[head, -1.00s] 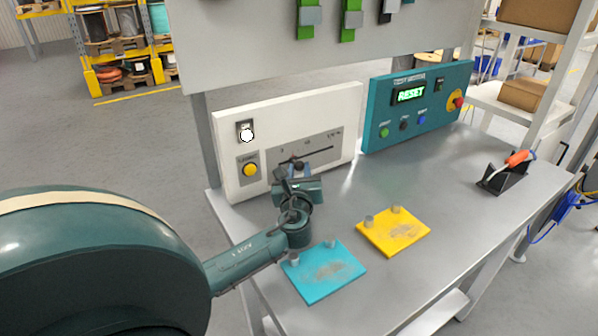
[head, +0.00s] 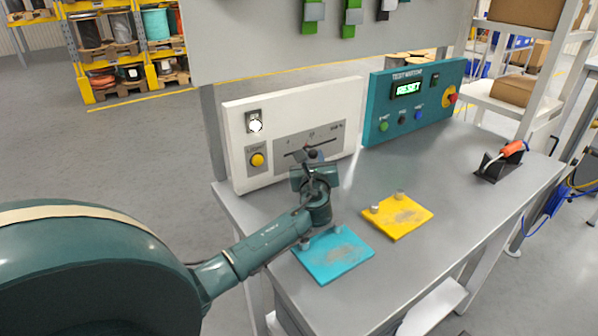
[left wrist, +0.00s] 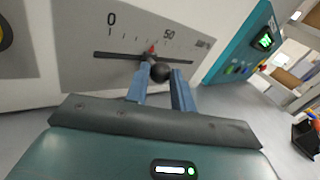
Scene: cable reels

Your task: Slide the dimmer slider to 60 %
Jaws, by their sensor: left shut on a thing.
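The dimmer slider is a black ball knob (left wrist: 160,72) with a small red pointer, set in a dark horizontal slot (left wrist: 118,55) on a grey scale plate (left wrist: 75,40). In the left wrist view the pointer stands between the 0 and 50 marks, nearer 50. My left gripper (left wrist: 160,92) has its two blue fingers on either side of the knob, shut on it. In the head view my left gripper (head: 314,163) is at the white panel (head: 237,140), partly covering the slider knob (head: 314,154).
The white panel also has a yellow button (head: 257,160) and a lit white lamp (head: 255,126). A teal test panel (head: 376,115) reading RESET stands to its right.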

